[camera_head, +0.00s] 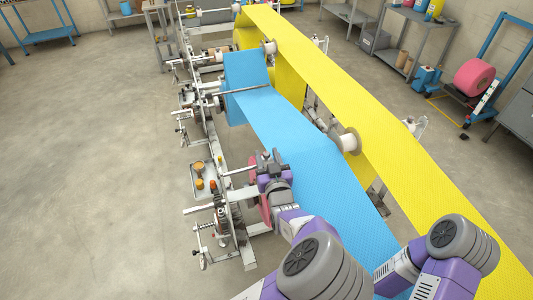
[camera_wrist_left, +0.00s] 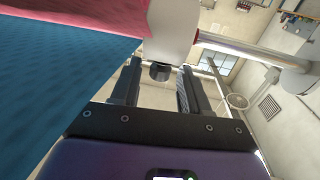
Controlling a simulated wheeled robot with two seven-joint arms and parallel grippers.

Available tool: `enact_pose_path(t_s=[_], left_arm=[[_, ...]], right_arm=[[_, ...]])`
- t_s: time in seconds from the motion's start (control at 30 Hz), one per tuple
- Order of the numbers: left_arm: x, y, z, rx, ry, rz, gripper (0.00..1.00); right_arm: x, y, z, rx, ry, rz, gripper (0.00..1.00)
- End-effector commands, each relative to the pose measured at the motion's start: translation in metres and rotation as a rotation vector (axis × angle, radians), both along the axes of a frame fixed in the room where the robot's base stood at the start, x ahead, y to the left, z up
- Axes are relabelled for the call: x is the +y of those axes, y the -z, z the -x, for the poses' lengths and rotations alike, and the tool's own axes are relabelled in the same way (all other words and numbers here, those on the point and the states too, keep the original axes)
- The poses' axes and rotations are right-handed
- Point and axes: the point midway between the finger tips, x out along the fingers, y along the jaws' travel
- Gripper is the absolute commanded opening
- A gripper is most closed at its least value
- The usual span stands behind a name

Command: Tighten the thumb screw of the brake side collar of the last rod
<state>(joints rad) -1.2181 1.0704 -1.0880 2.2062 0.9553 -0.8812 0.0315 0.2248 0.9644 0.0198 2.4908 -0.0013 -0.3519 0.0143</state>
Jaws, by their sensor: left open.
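In the left wrist view, a pale collar (camera_wrist_left: 172,35) sits on a metal rod (camera_wrist_left: 240,46), with a red ring beside it. A short dark knob, seemingly its thumb screw (camera_wrist_left: 160,72), points down from it. My left gripper (camera_wrist_left: 160,85) is open, one finger on each side of the knob, with visible gaps; I cannot tell how deep the knob reaches between them. In the head view my left gripper (camera_head: 270,168) is at the near end of the machine, beside the blue web. The collar is too small to tell there. My right arm enters at lower right; its gripper is not visible.
The blue web (camera_head: 310,150) and yellow web (camera_head: 350,95) run beside my arms. The machine frame (camera_head: 222,205) with rods and hand wheels stands left of the gripper. A tray (camera_head: 205,180) holds small orange parts. The floor (camera_head: 90,170) at left is clear.

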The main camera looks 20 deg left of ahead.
Motion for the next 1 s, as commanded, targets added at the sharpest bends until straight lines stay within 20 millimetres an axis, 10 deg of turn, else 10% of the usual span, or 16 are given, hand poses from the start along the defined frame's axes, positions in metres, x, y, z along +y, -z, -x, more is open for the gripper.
enact_pose_path(t_s=[0.43, 0.73, 1.0], left_arm=[[0.0073, 0.0005, -0.0141, 0.002, 0.002, 0.0, 0.45], [0.0072, 0.0006, -0.0139, 0.002, 0.001, 0.0, 0.01], [0.0076, 0.0012, -0.0138, 0.002, 0.019, 0.001, 0.0]], right_arm=[[0.0, -0.0002, -0.0001, 0.0, 0.0, 0.0, 0.89], [0.0, -0.0003, -0.0001, 0.0, 0.0, 0.0, 0.89], [0.0, 0.0023, -0.0001, 0.0, 0.0, 0.0, 0.89]])
